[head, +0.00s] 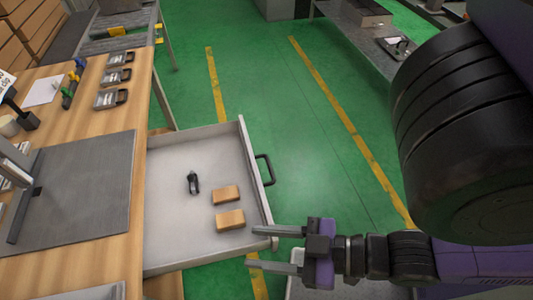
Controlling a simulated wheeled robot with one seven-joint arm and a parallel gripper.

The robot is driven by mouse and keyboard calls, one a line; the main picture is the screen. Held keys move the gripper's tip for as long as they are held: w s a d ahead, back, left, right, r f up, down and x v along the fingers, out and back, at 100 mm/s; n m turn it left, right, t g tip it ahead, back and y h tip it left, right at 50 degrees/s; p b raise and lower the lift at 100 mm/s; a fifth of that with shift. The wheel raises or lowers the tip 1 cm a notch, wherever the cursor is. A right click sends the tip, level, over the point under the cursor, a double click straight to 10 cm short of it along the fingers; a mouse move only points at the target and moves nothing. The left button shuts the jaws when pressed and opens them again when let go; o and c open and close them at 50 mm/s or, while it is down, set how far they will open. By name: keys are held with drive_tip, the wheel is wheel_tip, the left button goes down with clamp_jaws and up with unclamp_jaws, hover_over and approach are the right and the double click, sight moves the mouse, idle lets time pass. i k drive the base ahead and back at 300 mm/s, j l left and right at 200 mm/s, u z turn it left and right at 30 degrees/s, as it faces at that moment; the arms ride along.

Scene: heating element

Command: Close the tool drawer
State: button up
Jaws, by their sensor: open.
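The tool drawer (168,219) is pulled far out from under the wooden workbench (110,240), to the bench's right. It is a shallow pale grey tray with a black handle (265,170) on its right front face. Two tan blocks and a small black tool lie inside. My gripper (276,249) is at the lower right, its two grey fingers apart and pointing left. The upper finger is at the drawer's near front corner, overlapping it in the picture; I cannot tell whether they touch. The gripper is below the handle in the picture and holds nothing.
A dark grey mat (75,195) and several clear-lidded cases lie on the bench. Another grey table (375,45) stands at the upper right. Green floor (320,140) with yellow lines is open to the right of the drawer. My arm fills the right side.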

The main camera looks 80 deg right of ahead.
sight(181, 232)
drive_tip(key=k+l, duration=0.2)
drive_tip(key=l, duration=0.15)
drive_tip(key=k+l+z, duration=0.1)
drive_tip(key=l, duration=0.2)
drive_tip(key=k+l, duration=0.4)
drive_tip(key=l, duration=0.3)
drive_tip(key=k+j+z, duration=0.05)
